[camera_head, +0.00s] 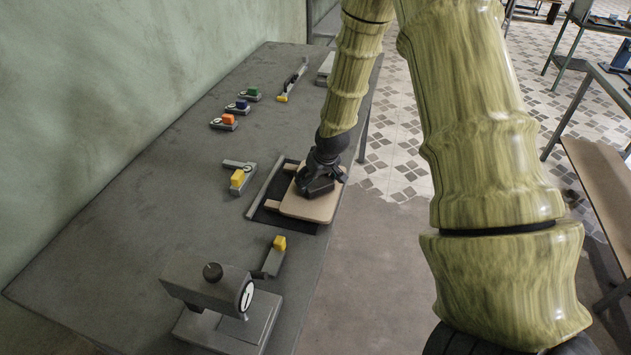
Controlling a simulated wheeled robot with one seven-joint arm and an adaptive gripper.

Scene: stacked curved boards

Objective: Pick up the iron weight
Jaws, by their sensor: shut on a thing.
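My gripper (316,181) is low over a pale wooden curved board (311,207) on the workbench. It is shut on a dark grey block, which I take to be the iron weight (320,188). The weight and the fingers are both dark, so the grip is partly hidden and hard to make out. The weight is at or just above the board's top; I cannot tell whether it touches. The board lies on a dark rectangular mat or tray (272,217), with small wooden ends showing at its left.
The grey workbench (130,225) runs along a green wall. A dial device (215,296) stands at its near end. Small gauges with yellow (237,178), orange (228,119), blue and green blocks stand left and behind. A yellow-tipped tool (291,82) lies farther back. The bench's left side is clear.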

